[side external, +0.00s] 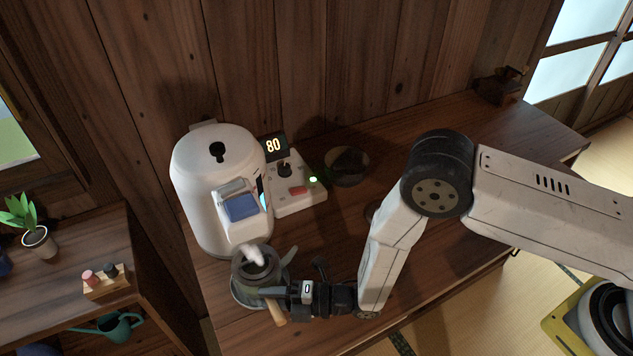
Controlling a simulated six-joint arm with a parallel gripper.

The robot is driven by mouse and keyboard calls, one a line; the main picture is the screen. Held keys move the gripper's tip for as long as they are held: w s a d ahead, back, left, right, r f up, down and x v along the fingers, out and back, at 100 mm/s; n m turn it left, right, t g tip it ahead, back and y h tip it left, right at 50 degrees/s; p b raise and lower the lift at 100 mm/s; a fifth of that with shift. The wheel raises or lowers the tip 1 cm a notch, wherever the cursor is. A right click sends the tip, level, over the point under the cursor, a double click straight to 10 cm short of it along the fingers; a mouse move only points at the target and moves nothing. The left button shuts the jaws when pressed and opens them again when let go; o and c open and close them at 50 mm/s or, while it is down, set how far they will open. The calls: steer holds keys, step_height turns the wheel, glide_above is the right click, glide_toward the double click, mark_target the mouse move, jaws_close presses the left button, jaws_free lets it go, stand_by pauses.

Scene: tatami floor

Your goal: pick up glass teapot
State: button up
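The glass teapot (252,273) stands at the front left of the wooden table, just below the front of a white hot-water machine. It looks dark and see-through, with a pale wisp like steam at its open top. A light wooden handle (276,314) sticks out toward the front. My gripper (272,292) comes in from the right, low over the table, with its fingers at the teapot's right front side by the handle. The fingers overlap the teapot in this view. I cannot tell whether they touch it or are closed on the handle.
The white machine (215,165) stands close behind the teapot, with a display (273,146) reading 80 and a control box (298,195). A dark round bowl (347,166) sits behind my arm. The table's right part is mostly clear. A lower shelf with a potted plant (38,240) is at left.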

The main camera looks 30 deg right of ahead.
jaws_close()
steer(key=shift+r, duration=0.1)
stand_by(1.1)
